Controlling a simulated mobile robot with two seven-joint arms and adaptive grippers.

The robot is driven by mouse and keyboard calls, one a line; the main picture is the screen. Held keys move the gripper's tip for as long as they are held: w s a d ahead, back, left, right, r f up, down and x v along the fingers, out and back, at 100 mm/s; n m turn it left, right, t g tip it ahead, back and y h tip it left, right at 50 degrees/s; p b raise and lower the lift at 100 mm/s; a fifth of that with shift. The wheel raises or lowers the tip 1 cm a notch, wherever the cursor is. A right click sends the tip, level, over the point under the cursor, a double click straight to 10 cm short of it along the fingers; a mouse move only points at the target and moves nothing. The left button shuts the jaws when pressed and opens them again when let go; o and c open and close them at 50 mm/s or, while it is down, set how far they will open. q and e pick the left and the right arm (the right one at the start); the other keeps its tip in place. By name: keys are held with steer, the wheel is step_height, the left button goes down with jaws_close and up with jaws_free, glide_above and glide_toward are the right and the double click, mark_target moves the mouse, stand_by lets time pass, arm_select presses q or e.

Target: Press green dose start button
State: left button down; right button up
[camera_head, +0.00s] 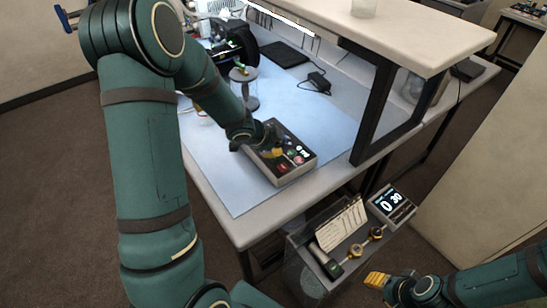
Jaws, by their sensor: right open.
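A grey control box (296,171) with a dark top stands on the pale blue mat on the table. Its top carries red buttons (283,168), a small green button (291,153) and white markings. My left gripper (275,150) reaches over the box from the upper left, with its yellow-orange fingertips close above the panel beside the green button. I cannot tell whether it touches the panel, or whether its fingers are apart. It hides the left part of the panel. My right gripper (374,280) is open and empty at the lower right, away from the box.
A tray (329,267) with a card, a dark cylinder and brass fittings sits below the table's front edge, beside a display reading 0 30 (391,205). A raised shelf (420,40) with a black frame stands right of the box.

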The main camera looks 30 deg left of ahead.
arm_select(q)
steer(key=shift+f+b, duration=0.3)
steer(key=shift+f, duration=0.15)
stand_by(0.6)
steer(key=shift+r, duration=0.15)
stand_by(0.3)
steer(key=shift+r+p, duration=0.7)
steer(key=shift+p, duration=0.2)
step_height(320, 180, up, 5)
steer(key=p, duration=0.5)
stand_by(0.4)
